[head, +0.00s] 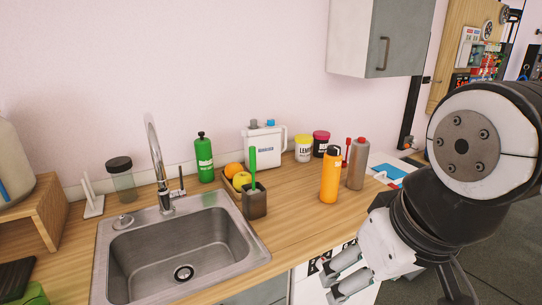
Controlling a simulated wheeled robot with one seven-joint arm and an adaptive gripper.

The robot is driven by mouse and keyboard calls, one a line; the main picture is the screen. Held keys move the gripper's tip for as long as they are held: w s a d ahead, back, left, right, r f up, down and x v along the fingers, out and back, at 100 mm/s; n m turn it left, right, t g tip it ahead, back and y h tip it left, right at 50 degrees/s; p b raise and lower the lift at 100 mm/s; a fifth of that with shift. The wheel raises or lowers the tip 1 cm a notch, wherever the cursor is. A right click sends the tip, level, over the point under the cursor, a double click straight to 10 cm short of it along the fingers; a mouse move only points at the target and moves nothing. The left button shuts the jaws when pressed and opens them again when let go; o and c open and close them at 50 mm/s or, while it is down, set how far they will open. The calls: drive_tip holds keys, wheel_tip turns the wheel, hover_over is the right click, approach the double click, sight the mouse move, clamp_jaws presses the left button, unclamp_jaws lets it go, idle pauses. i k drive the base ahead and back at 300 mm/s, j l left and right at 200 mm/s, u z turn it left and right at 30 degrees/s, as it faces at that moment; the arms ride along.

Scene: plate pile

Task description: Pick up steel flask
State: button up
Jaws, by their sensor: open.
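A grey-brown bottle (357,168) with a reddish cap stands upright near the right end of the wooden counter; it looks closest to the steel flask, though I cannot be sure of its material. An orange bottle (330,178) with a dark cap stands just left of it. A green bottle (204,160) with a black cap stands upright behind the sink. My gripper (331,282) is open and empty, low in front of the counter's front edge, below and apart from these bottles. Its fingers point left.
A sink (185,250) with a faucet (155,150) fills the counter's left-centre. A wall cabinet (375,40) hangs above. Bare counter (290,220) lies left of the orange bottle.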

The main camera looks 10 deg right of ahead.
sight(360, 151)
drive_tip(key=z, duration=0.65)
drive_tip(key=i+l+u, duration=0.1)
drive_tip(key=u, duration=0.65)
drive_tip(key=i+l+u, duration=0.15)
drive_tip(key=l+u, duration=0.2)
drive_tip(key=l, duration=0.25)
drive_tip(key=i+l+u, duration=0.1)
drive_tip(key=l+u, duration=0.25)
drive_tip(key=l, duration=0.25)
drive_tip(key=l+u, duration=0.3)
drive_tip(key=l, duration=0.3)
drive_tip(key=l+u, duration=0.15)
drive_tip(key=l, duration=2.25)
